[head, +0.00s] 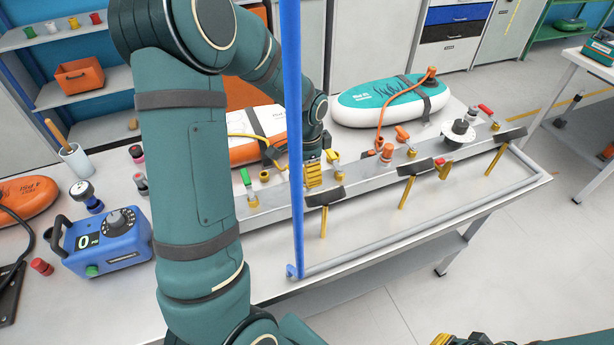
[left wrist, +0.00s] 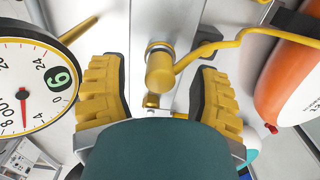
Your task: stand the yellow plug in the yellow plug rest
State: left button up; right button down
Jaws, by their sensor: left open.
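My left gripper (head: 313,176) is over the metal rail in the head view, pointing down. In the left wrist view its ribbed yellow fingers (left wrist: 155,92) are apart. The yellow plug (left wrist: 160,72), a short cylinder with a yellow cord running off to the right, shows in the gap between them, with no finger visibly touching it. In the head view the gripper hides most of that spot. A small yellow cup (head: 265,175) left of the gripper looks like the yellow plug rest. My right gripper (head: 460,340) shows only partly at the bottom edge.
The rail (head: 360,180) carries several coloured valves and levers, including a green one (head: 247,182) and an orange plug (head: 388,151). A blue post (head: 296,130) stands in front. A blue pump box (head: 104,240) is at left; a teal board (head: 380,100) lies behind.

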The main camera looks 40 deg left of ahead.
pick_arm(q)
notch_tip(320, 180, down, 2)
jog(key=shift+f, duration=0.1)
grip_shut()
dwell(0.4)
